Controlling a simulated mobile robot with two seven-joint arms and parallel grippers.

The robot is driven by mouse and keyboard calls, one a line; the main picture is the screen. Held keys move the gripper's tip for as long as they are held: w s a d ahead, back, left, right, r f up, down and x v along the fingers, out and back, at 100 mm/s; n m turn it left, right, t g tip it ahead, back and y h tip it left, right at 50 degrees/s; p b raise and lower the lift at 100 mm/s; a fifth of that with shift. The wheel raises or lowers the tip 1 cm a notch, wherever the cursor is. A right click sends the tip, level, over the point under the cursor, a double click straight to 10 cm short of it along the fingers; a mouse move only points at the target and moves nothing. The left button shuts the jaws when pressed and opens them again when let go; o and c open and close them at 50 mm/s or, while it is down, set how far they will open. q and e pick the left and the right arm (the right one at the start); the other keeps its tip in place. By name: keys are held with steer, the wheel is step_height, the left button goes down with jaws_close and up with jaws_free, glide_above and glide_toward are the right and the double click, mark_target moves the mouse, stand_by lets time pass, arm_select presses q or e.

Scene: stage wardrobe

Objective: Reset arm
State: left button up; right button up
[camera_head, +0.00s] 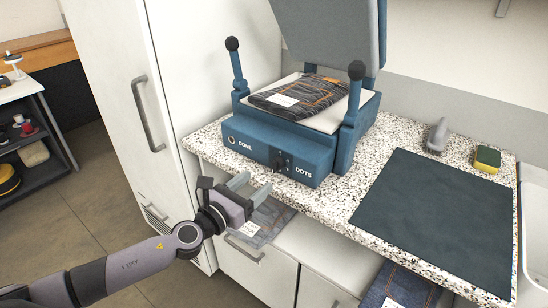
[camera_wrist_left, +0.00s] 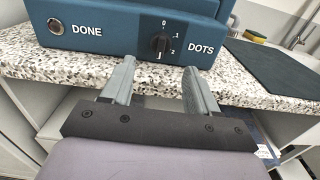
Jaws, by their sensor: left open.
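My left gripper (camera_head: 248,185) is open and empty, in front of the counter's front edge and just below the blue press. In the left wrist view its two fingers (camera_wrist_left: 160,84) are spread apart and point toward the front panel of the press. The blue press (camera_head: 275,147) stands on the speckled counter with its lid raised. Its front panel (camera_wrist_left: 112,38) carries the words DONE and DOTS, a button and a dial. Folded dark cloth with a white label (camera_head: 284,100) lies on the press's pale bed. My right gripper is in neither view.
A dark mat (camera_head: 440,215) lies on the speckled counter (camera_head: 392,150), with a grey object (camera_head: 437,135) and a yellow-green sponge (camera_head: 487,159) behind it. A tall white cabinet (camera_head: 135,95) stands left of the counter. Folded fabrics (camera_head: 266,219) show below the counter edge.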

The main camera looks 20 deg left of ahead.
arm_select(q)
steer(key=s+f+m+g+y, duration=0.1)
steer(key=s+f+m+g, duration=0.1)
steer(key=s+f+m, duration=0.4)
steer(key=s+f+m+g+y, duration=0.1)
steer(key=s+f+m+g, duration=0.1)
steer(key=s+f+m, duration=0.4)
steer(key=s+f+m+g+y, duration=0.2)
steer(key=s+f+m, duration=0.5)
steer(key=s+m, duration=0.7)
steer(key=m, duration=0.8)
steer(key=shift+d+g, duration=0.3)
steer(key=shift+s, duration=0.1)
